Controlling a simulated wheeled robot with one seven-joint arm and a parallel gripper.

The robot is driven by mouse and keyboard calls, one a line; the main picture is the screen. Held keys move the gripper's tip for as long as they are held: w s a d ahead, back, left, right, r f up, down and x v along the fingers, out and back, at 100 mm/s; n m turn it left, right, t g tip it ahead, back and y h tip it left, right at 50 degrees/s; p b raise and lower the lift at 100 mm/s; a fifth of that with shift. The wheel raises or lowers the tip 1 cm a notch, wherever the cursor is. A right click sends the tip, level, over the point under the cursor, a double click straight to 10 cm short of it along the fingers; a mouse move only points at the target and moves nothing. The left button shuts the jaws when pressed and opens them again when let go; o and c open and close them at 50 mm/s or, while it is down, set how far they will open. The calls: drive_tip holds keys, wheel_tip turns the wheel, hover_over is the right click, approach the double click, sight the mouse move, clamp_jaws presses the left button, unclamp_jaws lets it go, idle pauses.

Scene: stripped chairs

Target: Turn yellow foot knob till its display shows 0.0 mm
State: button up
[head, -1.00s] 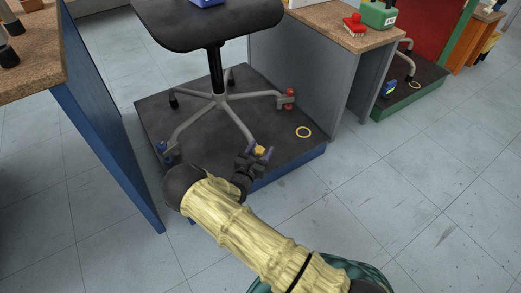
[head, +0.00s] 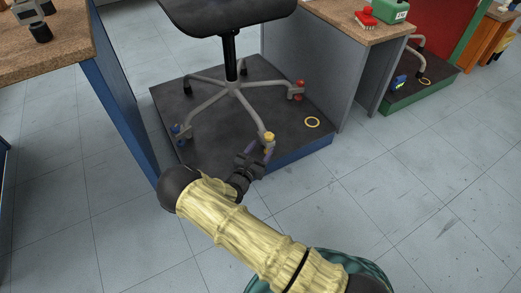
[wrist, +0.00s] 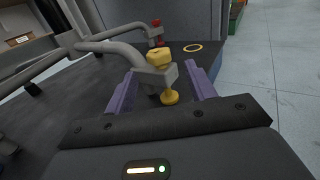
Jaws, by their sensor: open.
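The yellow foot knob (head: 269,136) sits on top of the end of the chair base's nearest leg. In the wrist view the knob (wrist: 160,54) stands above a grey block, with a yellow foot (wrist: 169,97) below it. My gripper (head: 260,153) is open and empty, just in front of that leg end. In the wrist view its two purple fingers (wrist: 163,88) stand on either side of the grey block, lower in the picture than the knob. I cannot tell whether they touch anything. No readable knob display shows.
The stripped chair (head: 231,75) stands on a dark platform (head: 215,135) with a blue edge. Other legs carry a red knob (head: 300,84) and a blue knob (head: 176,128). A yellow ring (head: 312,122) lies on the platform. A blue panel (head: 120,130) stands left; floor at right is clear.

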drive_tip(key=shift+r, duration=0.15)
drive_tip(key=shift+c, duration=1.4)
drive_tip(key=s+d+r+m+g+y+p, duration=0.1)
drive_tip(key=d+r+m+g+y+p, duration=0.25)
drive_tip(key=r+m+p, duration=0.5)
drive_tip(key=s+d+r+m+g+y+p, duration=0.15)
drive_tip(key=d+r+m+g+p, duration=0.35)
drive_tip(key=r+m, duration=0.65)
drive_tip(key=s+d+r+m+g+y+p, duration=0.1)
drive_tip(key=s+d+r+m+p, duration=0.2)
drive_tip(key=s+r, duration=0.4)
drive_tip(key=s+d+r+m+g+y+p, duration=0.1)
drive_tip(key=s+r+m+p, duration=0.3)
drive_tip(key=r, duration=0.8)
drive_tip(key=s+d+r+m+g+p, duration=0.3)
drive_tip(key=s+r+p, duration=0.3)
drive_tip(key=s+r, duration=0.3)
drive_tip(key=s+d, duration=0.1)
drive_tip(key=s, duration=0.1)
drive_tip(key=shift+s+d+r+m+y, duration=0.15)
drive_tip(key=shift+s+d+m+y, duration=0.15)
drive_tip(key=shift+s+m+y, duration=0.1)
drive_tip(key=shift+w, duration=0.1)
drive_tip(key=shift+c, duration=0.6)
drive_tip(key=shift+d, duration=0.1)
